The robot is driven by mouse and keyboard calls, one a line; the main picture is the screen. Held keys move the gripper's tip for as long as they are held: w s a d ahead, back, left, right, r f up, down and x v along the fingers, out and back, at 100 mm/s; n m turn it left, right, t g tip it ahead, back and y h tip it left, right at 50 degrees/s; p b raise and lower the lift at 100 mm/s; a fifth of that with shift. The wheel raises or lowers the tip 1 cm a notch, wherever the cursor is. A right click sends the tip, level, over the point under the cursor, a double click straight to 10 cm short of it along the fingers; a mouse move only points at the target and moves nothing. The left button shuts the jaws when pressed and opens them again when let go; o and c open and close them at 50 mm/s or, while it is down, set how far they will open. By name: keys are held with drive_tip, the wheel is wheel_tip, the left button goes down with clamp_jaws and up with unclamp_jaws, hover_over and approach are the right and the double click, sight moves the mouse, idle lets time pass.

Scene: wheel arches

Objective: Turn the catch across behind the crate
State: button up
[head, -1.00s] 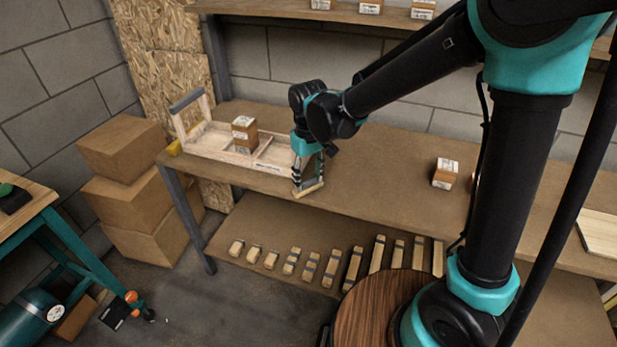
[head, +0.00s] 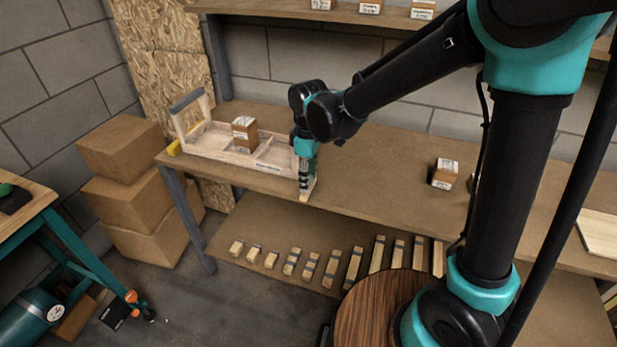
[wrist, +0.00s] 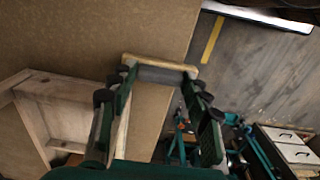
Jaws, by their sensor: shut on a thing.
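The crate (head: 222,157) is a pale wooden open tray with an upright end handle (head: 186,102). It lies on the bench, and part of it shows at the left of the wrist view (wrist: 42,118). My gripper (head: 306,187) is just right of the crate's right end, near the bench's front edge, pointing down. It is shut on a pale wooden piece, which I take to be the catch (head: 304,197). In the wrist view the catch (wrist: 160,60) shows as a pale bar with a grey band across the fingertips. The fingers hide part of it, and I cannot see its pivot.
A small carton (head: 244,133) stands in the crate. Another carton (head: 445,173) stands further right on the bench (head: 385,180). Several banded wooden blocks lie on the lower shelf (head: 262,222). The bench between my gripper and the right carton is clear.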

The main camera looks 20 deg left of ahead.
sight(309, 179)
idle(0.4)
drive_tip(key=o, duration=1.2)
drive_tip(key=shift+c, duration=0.2)
wheel_tip(309, 179, up, 12)
